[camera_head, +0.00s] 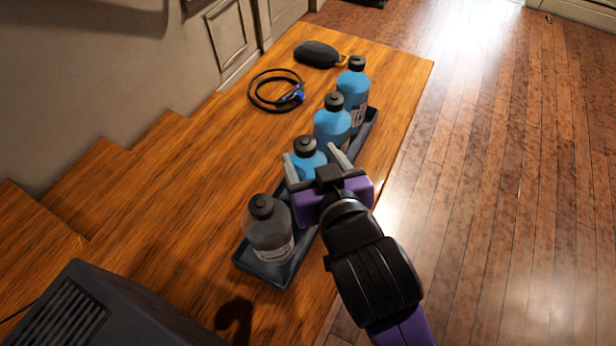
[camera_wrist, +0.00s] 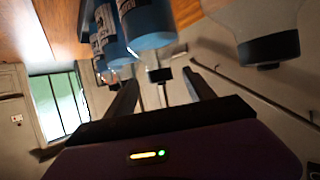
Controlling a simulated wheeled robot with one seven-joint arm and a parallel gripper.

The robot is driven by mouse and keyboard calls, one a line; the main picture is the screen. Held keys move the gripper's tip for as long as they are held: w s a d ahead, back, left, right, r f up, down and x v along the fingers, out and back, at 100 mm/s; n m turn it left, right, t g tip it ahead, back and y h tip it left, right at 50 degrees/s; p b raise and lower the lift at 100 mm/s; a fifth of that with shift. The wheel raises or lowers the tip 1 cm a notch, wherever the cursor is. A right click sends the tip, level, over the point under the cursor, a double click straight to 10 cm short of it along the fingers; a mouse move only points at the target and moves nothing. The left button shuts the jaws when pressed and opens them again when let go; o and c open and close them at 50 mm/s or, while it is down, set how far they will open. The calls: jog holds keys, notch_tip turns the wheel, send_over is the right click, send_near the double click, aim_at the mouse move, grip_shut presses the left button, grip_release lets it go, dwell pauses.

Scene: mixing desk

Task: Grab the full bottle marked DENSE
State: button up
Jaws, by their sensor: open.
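Three bottles of blue liquid stand in a row on a dark tray (camera_head: 271,271): a far one (camera_head: 354,86), a middle one (camera_head: 331,124) and a near one (camera_head: 306,171). A clear grey bottle (camera_head: 268,235) stands at the tray's near end. All have black caps. I cannot read which label says DENSE. My gripper (camera_head: 312,157) is open, its fingers pointing at the near blue bottle, partly hiding it. In the wrist view the fingers (camera_wrist: 160,92) are apart with nothing held; blue bottles (camera_wrist: 148,24) hang inverted at the top, the clear bottle (camera_wrist: 262,18) at upper right.
The wooden desk (camera_head: 178,250) carries a coiled black cable (camera_head: 262,92) and a dark pouch-like object (camera_head: 317,54) at the back. A dark vented box (camera_head: 95,310) fills the near left. Desk space left of the tray is clear; the floor lies to the right.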

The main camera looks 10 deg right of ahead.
aim_at(302, 138)
jog(key=x, duration=0.2)
jog(key=p+x, duration=0.1)
jog(key=x, duration=0.3)
jog(key=shift+w+r, duration=0.2)
jog(key=shift+r, duration=0.2)
jog(key=shift+w+a+f, duration=0.1)
jog(key=shift+w+f, duration=0.25)
jog(key=shift+w, duration=0.25)
jog(key=shift+c, duration=0.4)
grip_shut()
jog(key=shift+r, duration=0.2)
